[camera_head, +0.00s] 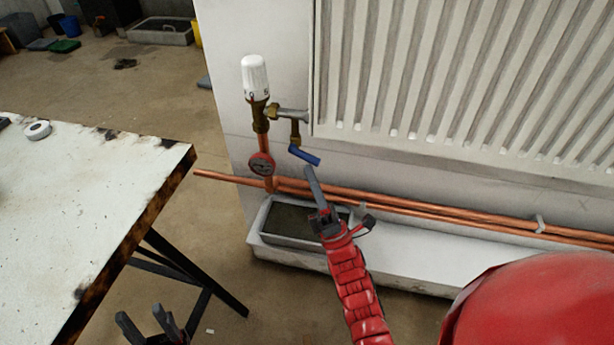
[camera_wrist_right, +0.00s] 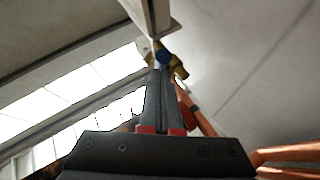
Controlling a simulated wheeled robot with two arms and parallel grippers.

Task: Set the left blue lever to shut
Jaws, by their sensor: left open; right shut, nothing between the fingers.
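One blue lever (camera_head: 304,155) shows in the head view, below a brass valve (camera_head: 295,133) at the left end of the white radiator. It points to the right and slightly down. My right gripper (camera_head: 309,169) is shut and empty, its fingertips just below the lever; whether they touch it I cannot tell. In the right wrist view the shut fingers (camera_wrist_right: 159,70) reach up toward the blue lever (camera_wrist_right: 162,54) and a brass piece (camera_wrist_right: 179,66). My left gripper (camera_head: 143,314) is open and empty at the bottom left, beside the table.
A white thermostat head (camera_head: 255,77) and a round red gauge (camera_head: 262,164) stand left of the lever. Copper pipes (camera_head: 430,212) run along the wall below. A grey trough (camera_head: 290,223) sits under the valve. A worn white table (camera_head: 75,215) fills the left.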

